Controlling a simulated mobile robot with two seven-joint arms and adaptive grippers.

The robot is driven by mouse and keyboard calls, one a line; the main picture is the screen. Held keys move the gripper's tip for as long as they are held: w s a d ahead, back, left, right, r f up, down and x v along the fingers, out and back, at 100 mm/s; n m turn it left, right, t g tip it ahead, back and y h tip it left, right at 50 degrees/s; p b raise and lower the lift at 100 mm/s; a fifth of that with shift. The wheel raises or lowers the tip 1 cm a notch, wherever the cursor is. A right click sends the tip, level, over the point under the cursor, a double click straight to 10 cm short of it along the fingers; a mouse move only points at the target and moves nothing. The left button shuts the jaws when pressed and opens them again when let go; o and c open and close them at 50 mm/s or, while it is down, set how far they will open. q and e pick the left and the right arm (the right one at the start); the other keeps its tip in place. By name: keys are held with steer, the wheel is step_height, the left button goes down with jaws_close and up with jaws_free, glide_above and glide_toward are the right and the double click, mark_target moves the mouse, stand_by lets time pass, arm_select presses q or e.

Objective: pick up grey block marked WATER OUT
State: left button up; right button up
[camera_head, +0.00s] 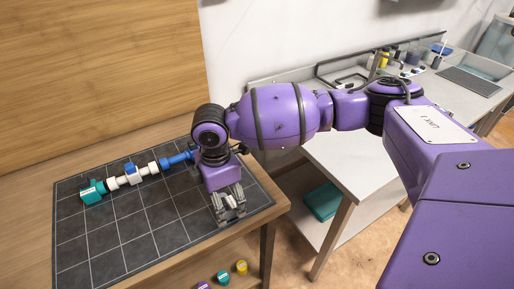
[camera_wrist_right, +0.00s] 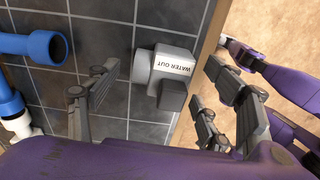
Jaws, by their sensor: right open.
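The grey block marked WATER OUT (camera_wrist_right: 172,68) lies on the dark tiled mat in the right wrist view, with a round collar on its left side and a darker square part at its lower right. My right gripper (camera_wrist_right: 160,72) is open, with one finger to the left of the block and the other to its right. I cannot tell whether either finger touches it. In the head view my right gripper (camera_head: 229,205) points down over the right part of the mat. The block cannot be made out clearly there.
The tiled mat (camera_head: 120,233) lies on a wooden table. A line of fittings runs across its back: a teal fitting (camera_head: 93,192), white pieces (camera_head: 131,176) and a blue pipe (camera_head: 177,160). Several coloured caps (camera_head: 241,267) sit beyond the front edge. The mat's front left is clear.

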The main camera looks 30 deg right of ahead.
steer(key=shift+s+f, duration=0.1)
steer(key=shift+f, duration=0.25)
steer(key=shift+r, duration=0.15)
steer(key=c, duration=1.7)
steer(key=shift+o, duration=0.2)
steer(key=shift+r, duration=0.1)
